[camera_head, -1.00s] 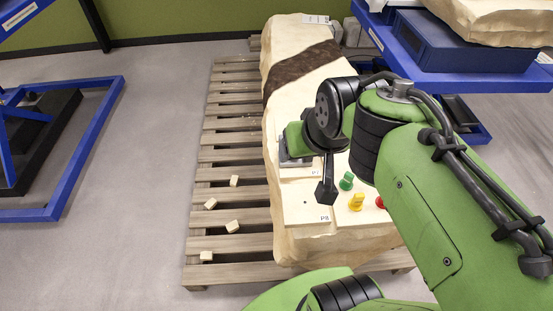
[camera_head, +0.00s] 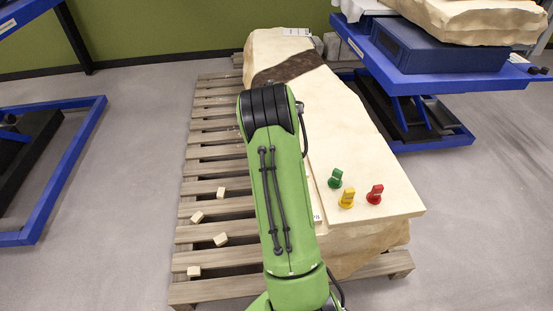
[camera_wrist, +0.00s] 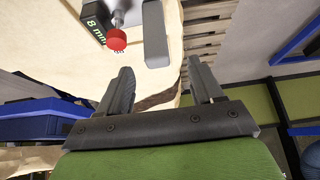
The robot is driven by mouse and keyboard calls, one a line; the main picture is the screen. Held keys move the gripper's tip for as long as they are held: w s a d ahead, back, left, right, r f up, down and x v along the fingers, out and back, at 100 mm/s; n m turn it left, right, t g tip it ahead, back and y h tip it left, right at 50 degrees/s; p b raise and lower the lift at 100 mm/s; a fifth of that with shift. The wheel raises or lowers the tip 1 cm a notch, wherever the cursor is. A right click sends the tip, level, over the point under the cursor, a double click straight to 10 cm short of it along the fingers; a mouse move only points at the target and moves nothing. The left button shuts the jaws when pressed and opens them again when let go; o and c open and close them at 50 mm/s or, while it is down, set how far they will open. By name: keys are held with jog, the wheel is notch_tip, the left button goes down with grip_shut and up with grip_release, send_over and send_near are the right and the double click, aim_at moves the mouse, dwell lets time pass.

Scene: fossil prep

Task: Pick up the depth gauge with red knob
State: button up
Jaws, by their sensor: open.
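In the wrist view a red round knob (camera_wrist: 116,39) sits on a short metal stem beside a dark readout (camera_wrist: 95,18) marked "8 mm"; this looks like the depth gauge. A grey bar (camera_wrist: 156,32) stands next to it. My gripper (camera_wrist: 160,64) is open and empty, its fingertips apart from the knob, which lies beyond the left finger in the picture. In the head view my arm hides the gripper and this readout. A small red-topped piece (camera_head: 375,194) stands on the pale stone slab (camera_head: 395,208), beside a yellow one (camera_head: 347,198) and a green one (camera_head: 335,179).
The slab lies on a wooden pallet (camera_head: 208,232) with several small wooden blocks (camera_head: 221,239) on its left part. A blue lift table (camera_head: 400,65) with a blue case and a rock stands at the back right. A blue frame (camera_head: 70,165) is at left.

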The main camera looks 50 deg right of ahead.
jog(key=b+x, duration=0.2)
jog(key=x, duration=0.6)
jog(key=shift+d+f, duration=0.25)
jog(key=shift+f, duration=0.1)
jog(key=shift+s+r, duration=0.15)
jog(key=shift+c, duration=0.2)
grip_shut()
dwell(0.4)
